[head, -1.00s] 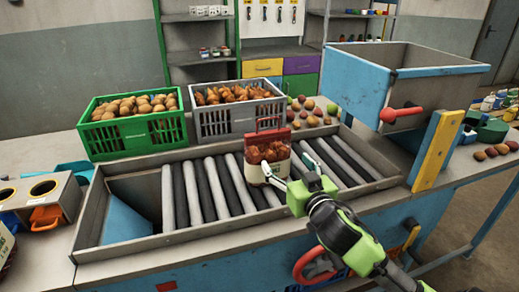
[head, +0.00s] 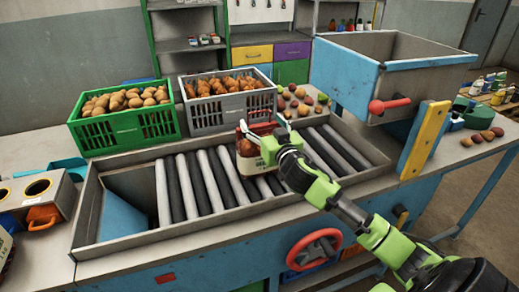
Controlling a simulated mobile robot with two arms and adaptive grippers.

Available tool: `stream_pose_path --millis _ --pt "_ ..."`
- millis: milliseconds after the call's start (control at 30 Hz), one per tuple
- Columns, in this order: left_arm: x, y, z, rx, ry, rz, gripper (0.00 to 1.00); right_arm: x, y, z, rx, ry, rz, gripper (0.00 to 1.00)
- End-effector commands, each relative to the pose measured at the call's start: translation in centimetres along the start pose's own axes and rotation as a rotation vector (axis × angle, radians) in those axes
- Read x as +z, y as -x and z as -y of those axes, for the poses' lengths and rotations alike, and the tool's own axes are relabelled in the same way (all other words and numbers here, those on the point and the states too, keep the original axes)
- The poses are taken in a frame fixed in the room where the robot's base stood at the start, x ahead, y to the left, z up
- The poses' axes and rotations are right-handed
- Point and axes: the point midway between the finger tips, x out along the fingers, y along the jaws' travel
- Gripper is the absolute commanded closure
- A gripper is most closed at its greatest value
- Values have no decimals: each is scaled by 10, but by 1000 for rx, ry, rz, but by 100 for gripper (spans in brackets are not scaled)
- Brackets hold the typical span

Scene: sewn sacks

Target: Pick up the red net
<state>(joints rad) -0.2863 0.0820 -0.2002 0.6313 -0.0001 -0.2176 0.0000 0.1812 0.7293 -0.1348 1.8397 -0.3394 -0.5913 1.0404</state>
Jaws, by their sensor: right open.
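The red net (head: 246,148) is a small sack with a red top, brown contents and a pale band low down. It stands upright on the rollers near the back edge of the conveyor (head: 208,187). My right gripper (head: 262,135) is open at the upper part of the net, reaching in from the right. Its fingers and wrist hide the net's right side and part of its top. I cannot tell whether the fingers touch it. My left gripper is not in view.
A green crate (head: 125,128) of potatoes and a grey crate (head: 212,113) of orange-brown produce stand behind the conveyor. A blue hopper (head: 345,80) with a red handle is at the right. The left rollers are clear.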

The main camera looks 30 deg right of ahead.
Motion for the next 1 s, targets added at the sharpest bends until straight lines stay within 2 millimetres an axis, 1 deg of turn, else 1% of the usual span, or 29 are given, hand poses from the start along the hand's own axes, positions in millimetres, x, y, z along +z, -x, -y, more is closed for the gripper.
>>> stream_pose_path --millis 33,200,333,467,500,567,600,667,700,767,800,1000 --pt "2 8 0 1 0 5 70 -6 -8 0 1 2 -1 27" --pt "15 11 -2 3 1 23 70 -3 -25 0 1 0 -1 27" --pt "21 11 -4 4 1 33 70 -1 -28 0 0 1 0 27" --pt "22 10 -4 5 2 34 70 -1 -27 0 0 0 0 27" --pt "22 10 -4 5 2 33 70 -1 -27 0 0 0 0 30" --pt "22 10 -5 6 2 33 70 -1 -27 0 0 0 0 45" --pt "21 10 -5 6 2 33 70 -1 -27 0 0 0 0 56" --pt "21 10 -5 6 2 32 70 -1 -27 0 0 0 0 71" --pt "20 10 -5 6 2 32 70 -1 -27 0 0 0 0 82" --pt "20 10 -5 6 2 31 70 0 -27 0 0 0 0 97" --pt "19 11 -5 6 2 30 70 -6 -27 0 -1 0 -10 100" --pt "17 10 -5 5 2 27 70 -6 -27 0 -1 0 -9 100"
